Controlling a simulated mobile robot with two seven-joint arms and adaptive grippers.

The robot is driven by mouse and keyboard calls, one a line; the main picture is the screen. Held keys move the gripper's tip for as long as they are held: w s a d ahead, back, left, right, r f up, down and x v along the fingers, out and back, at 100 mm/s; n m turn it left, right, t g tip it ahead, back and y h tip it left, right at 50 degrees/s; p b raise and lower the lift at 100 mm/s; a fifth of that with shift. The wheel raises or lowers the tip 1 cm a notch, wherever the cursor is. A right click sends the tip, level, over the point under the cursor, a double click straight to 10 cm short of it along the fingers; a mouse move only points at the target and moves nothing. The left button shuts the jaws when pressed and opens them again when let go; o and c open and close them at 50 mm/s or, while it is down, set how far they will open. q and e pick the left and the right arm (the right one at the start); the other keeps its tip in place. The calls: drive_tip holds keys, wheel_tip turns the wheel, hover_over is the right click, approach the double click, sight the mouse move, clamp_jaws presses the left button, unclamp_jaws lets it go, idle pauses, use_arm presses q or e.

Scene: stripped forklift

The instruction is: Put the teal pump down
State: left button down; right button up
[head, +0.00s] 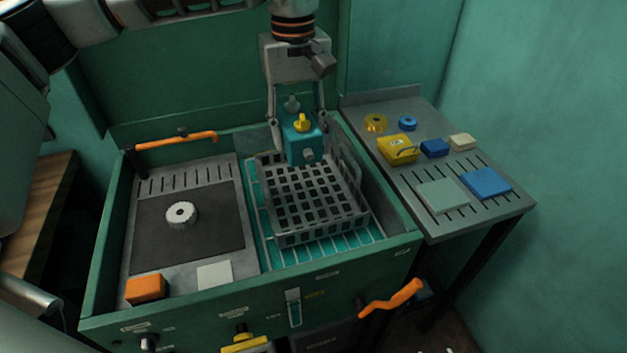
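The teal pump (299,148) has a yellow knob on top and a grey fitting on its lower front. My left gripper (300,137) points down with its fingers on either side of the pump, shut on it. The pump is upright at the back of the grey wire basket (314,232), over its rear edge. I cannot tell from this view whether the pump touches the basket. The basket stands in the right bay on a teal gridded floor (290,256). My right gripper is not in view.
Left bay: white ring (181,214) on a dark mat, orange block (145,289), pale square (214,274). The right-hand side table (477,227) holds yellow and blue rings, a yellow box (397,149), small blocks and two flat pads. Orange handles (391,298) stick out at the front and back left.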

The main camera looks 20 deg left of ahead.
sight(302, 213)
use_arm(q)
drive_tip(key=shift+w, duration=0.15)
drive_tip(key=shift+f, duration=0.3)
wheel_tip(302, 213, down, 19)
drive_tip(key=shift+w+b, duration=0.1)
drive_tip(key=shift+b, duration=0.35)
drive_tip(key=shift+f, duration=0.1)
drive_tip(key=c, duration=1.2)
unclamp_jaws()
drive_tip(key=shift+f, duration=0.15)
wheel_tip(302, 213, up, 12)
